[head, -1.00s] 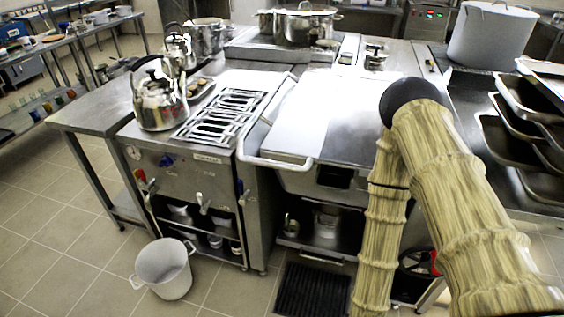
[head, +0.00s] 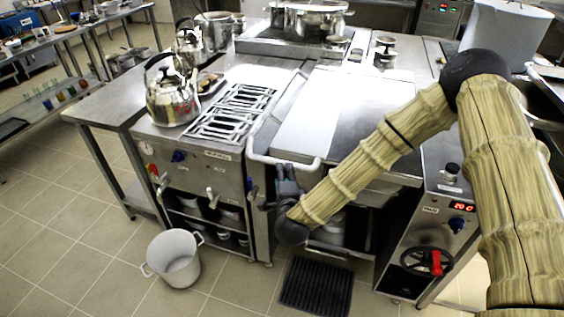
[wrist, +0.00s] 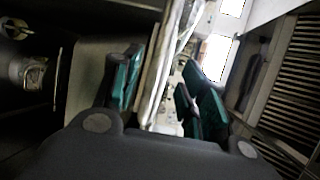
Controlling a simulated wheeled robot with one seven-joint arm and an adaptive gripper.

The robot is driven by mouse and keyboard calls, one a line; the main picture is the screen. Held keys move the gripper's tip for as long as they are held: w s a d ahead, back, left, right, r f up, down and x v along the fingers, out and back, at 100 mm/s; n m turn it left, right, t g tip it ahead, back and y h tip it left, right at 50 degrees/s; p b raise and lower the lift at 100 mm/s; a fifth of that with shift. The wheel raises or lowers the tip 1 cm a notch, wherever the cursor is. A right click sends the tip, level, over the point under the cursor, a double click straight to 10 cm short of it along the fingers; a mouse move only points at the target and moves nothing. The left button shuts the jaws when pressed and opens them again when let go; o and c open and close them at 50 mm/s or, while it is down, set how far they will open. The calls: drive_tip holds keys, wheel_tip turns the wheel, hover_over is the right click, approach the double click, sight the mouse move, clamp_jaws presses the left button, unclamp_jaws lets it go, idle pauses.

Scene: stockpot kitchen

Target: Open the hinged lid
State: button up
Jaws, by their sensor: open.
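The hinged lid (head: 345,112) is a broad, flat steel cover lying shut on the cooking unit right of the burner grate. A pale bar handle (head: 262,150) runs along its left side and around its front left corner. My gripper (head: 286,172) is at the front of the lid, just below the front stretch of the handle. In the wrist view, my gripper (wrist: 160,90) is open, with green pads on both sides. A pale bar-like length (wrist: 172,62) shows between the pads; I cannot tell whether they touch it.
A kettle (head: 172,98) stands left of the burner grate (head: 232,115). A control panel with a red-handled wheel (head: 428,262) is at the right. A white pot (head: 173,258) and a black floor grate (head: 316,286) are on the floor.

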drive_tip(key=w, duration=0.2)
drive_tip(key=w+f+p, duration=0.1)
drive_tip(key=w, duration=0.2)
drive_tip(key=w+p, duration=0.1)
drive_tip(key=w, duration=0.2)
drive_tip(key=shift+a+f, duration=0.25)
drive_tip(key=shift+a, duration=0.1)
clamp_jaws()
